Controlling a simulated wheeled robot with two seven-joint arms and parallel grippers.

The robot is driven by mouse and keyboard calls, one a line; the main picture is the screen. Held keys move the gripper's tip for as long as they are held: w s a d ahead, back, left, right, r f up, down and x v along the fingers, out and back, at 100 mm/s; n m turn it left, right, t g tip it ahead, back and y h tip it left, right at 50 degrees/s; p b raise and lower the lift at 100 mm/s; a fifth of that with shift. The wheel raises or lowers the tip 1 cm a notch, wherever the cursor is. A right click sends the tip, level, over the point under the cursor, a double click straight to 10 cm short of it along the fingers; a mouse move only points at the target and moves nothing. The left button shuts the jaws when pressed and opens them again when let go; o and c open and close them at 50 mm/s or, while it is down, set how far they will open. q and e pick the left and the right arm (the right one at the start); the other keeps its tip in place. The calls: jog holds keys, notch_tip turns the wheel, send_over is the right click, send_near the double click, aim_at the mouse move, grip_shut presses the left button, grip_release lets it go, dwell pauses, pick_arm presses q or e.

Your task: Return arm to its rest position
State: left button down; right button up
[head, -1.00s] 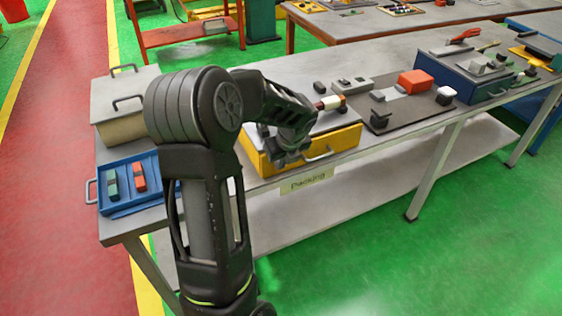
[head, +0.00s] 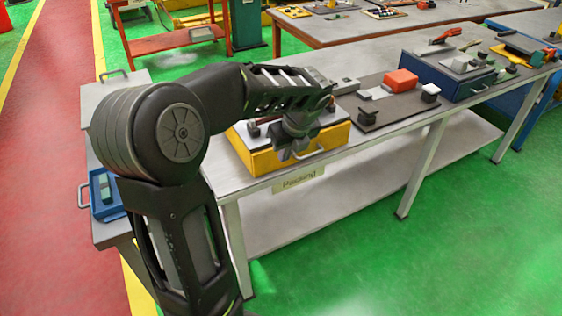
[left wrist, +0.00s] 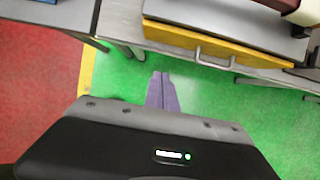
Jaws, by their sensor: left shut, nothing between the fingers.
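My left arm comes in from the left in the head view and reaches over the bench. My left gripper (head: 292,150) points down in front of the yellow box with a grey top (head: 262,160). In the left wrist view its two purple fingers (left wrist: 162,92) lie together, shut and empty, over the green floor. The yellow box (left wrist: 215,45) and its handle show beyond the fingers, apart from them. My right gripper is not in view.
The grey workbench (head: 350,150) runs to the right, with a dark plate (head: 395,112), a red block (head: 401,80) and a blue box (head: 455,78) on it. A blue tray (head: 104,196) is partly hidden by my arm. The green floor (head: 440,240) in front is clear.

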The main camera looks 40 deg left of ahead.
pick_arm(q)
jog(key=shift+r, duration=0.15)
jog(key=shift+d, duration=0.1)
dwell(0.5)
jog(key=w+d+f+n+t+h, duration=0.2)
jog(key=w+d+f+n, duration=0.2)
jog(key=d+f+n, duration=0.3)
jog(key=w+d+f+n+t+h, duration=0.2)
jog(key=w+d+f+n+h, duration=0.1)
jog(key=w+d+f+n, duration=0.4)
jog(key=s+d+f+n+h, duration=0.1)
jog(key=s+d+f+n, duration=0.1)
jog(key=d+f, duration=0.25)
jog(key=s+d+f+n+h, duration=0.1)
jog(key=s+d+f+n, duration=0.2)
jog(key=d, duration=0.3)
jog(key=s+d+f+n+g, duration=0.1)
jog(key=s+d+f, duration=0.3)
jog(key=s, duration=0.3)
jog(key=s+d+f+n+g+h, duration=0.1)
jog(key=s+d+f+g, duration=0.1)
jog(key=s+d+f, duration=0.3)
jog(key=s+d+f+n+g, duration=0.1)
jog(key=s+d+f, duration=0.4)
jog(key=s, duration=0.5)
jog(key=shift+s+f+n+g, duration=0.3)
jog(key=shift+s+f+n, duration=0.15)
jog(key=shift+n, duration=0.15)
